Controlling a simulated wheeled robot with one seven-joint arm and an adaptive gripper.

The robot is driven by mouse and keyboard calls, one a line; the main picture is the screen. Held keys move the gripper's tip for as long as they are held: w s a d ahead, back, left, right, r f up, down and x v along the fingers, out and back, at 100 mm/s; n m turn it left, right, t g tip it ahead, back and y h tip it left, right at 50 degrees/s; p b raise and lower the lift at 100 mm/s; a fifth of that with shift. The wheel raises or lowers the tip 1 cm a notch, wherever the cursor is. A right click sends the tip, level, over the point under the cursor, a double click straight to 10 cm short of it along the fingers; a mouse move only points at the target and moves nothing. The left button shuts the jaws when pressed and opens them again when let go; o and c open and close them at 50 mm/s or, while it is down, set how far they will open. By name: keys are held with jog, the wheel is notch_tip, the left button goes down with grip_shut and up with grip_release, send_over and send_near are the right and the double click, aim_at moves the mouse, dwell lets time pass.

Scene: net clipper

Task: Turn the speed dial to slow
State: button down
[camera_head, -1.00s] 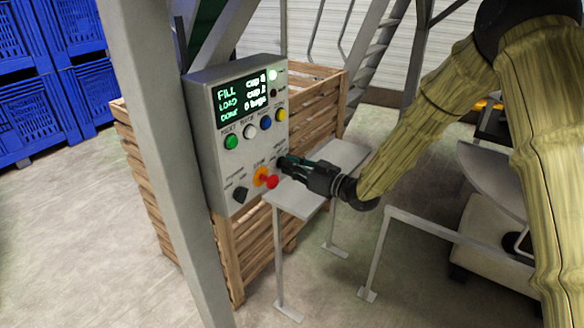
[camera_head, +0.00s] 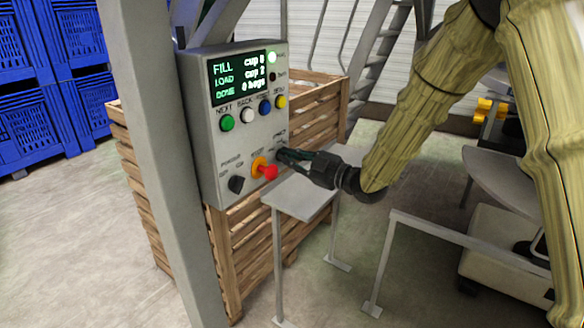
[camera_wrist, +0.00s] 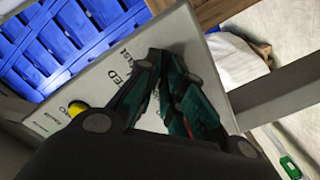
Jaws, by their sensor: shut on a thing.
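The grey control box (camera_head: 203,165) stands upright on a post, with a lit screen (camera_head: 238,77) on its upper front. My gripper (camera_head: 282,154) reaches in from the right. Its fingertips are at the box's lower right front, beside the red knob (camera_head: 268,172). The fingers are closed at the place of the speed dial, and they hide the dial and where it points. In the wrist view my gripper (camera_wrist: 168,66) is against the pale panel face (camera_wrist: 100,78), with dark lettering to the left of the fingers.
A black selector (camera_head: 236,184) sits left of the red knob. Green, white, blue and yellow buttons (camera_head: 280,102) line the row above. A small grey shelf (camera_head: 301,197) lies below my gripper. A wooden crate (camera_head: 318,107) stands behind the box, and blue crates (camera_head: 75,100) at left.

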jog(key=shift+n+b, duration=0.35)
jog(key=shift+n, duration=0.05)
jog(key=c, duration=1.5)
grip_release()
jog(key=shift+c, duration=0.2)
jog(key=v, duration=1.2)
